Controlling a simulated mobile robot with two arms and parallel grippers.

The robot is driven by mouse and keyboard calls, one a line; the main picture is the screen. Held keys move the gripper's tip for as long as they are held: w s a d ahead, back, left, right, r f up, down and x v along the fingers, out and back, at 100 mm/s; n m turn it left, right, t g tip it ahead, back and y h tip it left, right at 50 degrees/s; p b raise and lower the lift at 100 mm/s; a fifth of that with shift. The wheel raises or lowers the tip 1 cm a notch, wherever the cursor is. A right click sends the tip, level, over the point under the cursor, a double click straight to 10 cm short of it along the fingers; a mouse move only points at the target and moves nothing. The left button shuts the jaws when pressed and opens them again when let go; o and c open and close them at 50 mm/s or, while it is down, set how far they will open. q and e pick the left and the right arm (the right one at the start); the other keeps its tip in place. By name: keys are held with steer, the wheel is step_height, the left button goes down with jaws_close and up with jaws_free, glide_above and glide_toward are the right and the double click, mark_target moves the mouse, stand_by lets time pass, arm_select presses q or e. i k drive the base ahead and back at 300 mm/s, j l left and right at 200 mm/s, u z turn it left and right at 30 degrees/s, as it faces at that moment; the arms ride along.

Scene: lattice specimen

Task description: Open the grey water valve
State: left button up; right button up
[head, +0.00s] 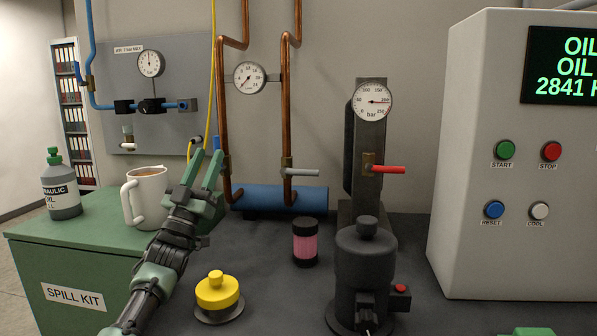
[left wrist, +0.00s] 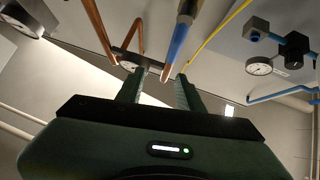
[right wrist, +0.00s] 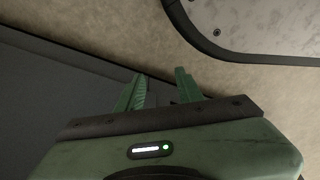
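The grey valve lever (head: 302,172) sits on the right copper pipe (head: 288,120), just above the blue cylinder (head: 280,198). The lever is horizontal and points right, across the vertical pipe. My left gripper (head: 208,158) is open and empty, left of both copper pipes and well short of the lever. In the left wrist view its two fingers (left wrist: 158,80) are apart, with pipes beyond them; I cannot make out the lever there. My right gripper (right wrist: 160,75) is open and empty in the right wrist view, facing a plain wall and a panel edge.
A red lever (head: 388,169) stands to the right on a dark column. A mug (head: 146,195) and an oil bottle (head: 62,190) stand on the green spill kit (head: 75,296). A yellow knob (head: 217,290), a pink jar (head: 305,242) and a black pump (head: 365,270) stand in front.

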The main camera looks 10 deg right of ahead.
mark_target(285, 170)
steer(key=k+j, duration=0.35)
steer(key=j, duration=0.15)
steer(key=k+j, duration=0.4)
